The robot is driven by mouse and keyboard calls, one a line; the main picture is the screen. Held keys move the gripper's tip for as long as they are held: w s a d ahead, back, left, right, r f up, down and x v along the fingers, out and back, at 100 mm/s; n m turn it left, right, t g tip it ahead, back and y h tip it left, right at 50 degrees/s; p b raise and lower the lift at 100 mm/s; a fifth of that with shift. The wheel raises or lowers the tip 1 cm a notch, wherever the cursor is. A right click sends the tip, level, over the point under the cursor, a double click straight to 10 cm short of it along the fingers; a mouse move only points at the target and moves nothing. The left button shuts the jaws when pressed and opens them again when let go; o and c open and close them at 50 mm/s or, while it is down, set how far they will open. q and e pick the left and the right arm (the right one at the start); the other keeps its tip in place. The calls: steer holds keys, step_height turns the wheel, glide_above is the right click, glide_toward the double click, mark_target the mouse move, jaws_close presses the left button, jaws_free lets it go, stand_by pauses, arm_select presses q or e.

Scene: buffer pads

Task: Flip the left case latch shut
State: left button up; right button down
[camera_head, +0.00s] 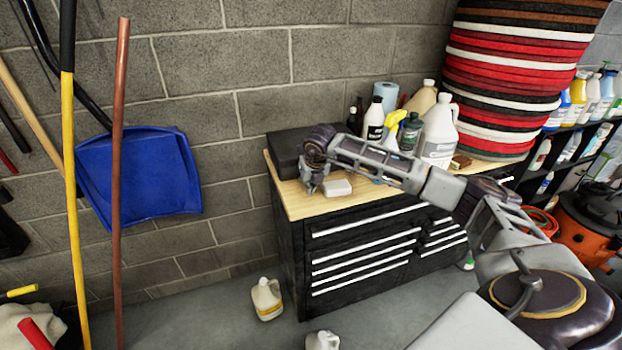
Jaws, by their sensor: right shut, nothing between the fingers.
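A dark case (284,150) lies on the light wooden top (303,207) of a black drawer cabinet, at its left end. My right arm reaches in from the right across the cabinet top. My right gripper (308,186) is shut and empty, at the front right of the case and low over the wood. It covers part of the case. I cannot tell whether it touches the case. The left latch is too small or hidden to make out. My left gripper is not in view.
A small whitish block (337,188) lies right beside the gripper. Several bottles and a blue paper roll (386,95) stand behind my arm. A tall stack of round pads (515,75) rises at the right. Jugs (267,299) stand on the floor.

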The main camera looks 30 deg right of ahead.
steer(key=shift+w+f, duration=0.2)
steer(key=shift+f, duration=0.3)
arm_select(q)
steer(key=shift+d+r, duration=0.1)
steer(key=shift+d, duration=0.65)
arm_select(e)
steer(key=shift+d+f, duration=0.1)
steer(key=shift+f, duration=0.1)
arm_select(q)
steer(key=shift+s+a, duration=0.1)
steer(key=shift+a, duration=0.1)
